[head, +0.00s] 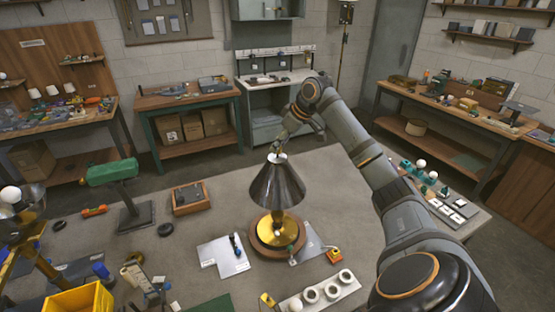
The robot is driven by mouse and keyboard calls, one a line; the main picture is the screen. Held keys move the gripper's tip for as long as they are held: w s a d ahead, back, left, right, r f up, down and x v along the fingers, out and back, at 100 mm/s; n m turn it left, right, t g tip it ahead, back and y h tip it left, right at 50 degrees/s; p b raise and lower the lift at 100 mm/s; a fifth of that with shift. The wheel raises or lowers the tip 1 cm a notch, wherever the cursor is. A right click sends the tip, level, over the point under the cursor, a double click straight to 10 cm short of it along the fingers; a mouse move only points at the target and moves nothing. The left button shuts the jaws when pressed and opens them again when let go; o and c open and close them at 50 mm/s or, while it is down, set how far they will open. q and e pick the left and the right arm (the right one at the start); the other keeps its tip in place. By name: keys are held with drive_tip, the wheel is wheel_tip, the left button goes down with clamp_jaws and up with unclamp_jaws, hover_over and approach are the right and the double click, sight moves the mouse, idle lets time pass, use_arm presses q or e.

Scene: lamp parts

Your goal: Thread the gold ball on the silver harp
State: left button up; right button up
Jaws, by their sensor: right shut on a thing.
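The lamp stands upright on the table, with a dark cone shade (277,186) over a gold body (279,229) on a round wooden base. A small pale tip of the silver harp (281,157) shows at the shade's top opening; the rest of the harp is hidden inside the shade. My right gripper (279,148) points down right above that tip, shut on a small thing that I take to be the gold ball. The ball is mostly hidden by the fingers and too small to make out clearly. I cannot tell whether it touches the harp. My left gripper is not in view.
A wooden tray (178,207) and a green tool on a stand (112,172) are left of the lamp. A white holder with cups (320,298) is in front. Bare table lies behind the tray.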

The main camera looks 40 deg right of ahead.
drive_tip(key=shift+f+b, duration=0.3)
drive_tip(key=shift+f, duration=0.35)
drive_tip(key=shift+f, duration=0.25)
idle(1.0)
drive_tip(key=o, duration=0.5)
drive_tip(key=shift+c, duration=0.2)
clamp_jaws()
drive_tip(key=shift+s+a+f, duration=0.1)
drive_tip(key=shift+f, duration=0.15)
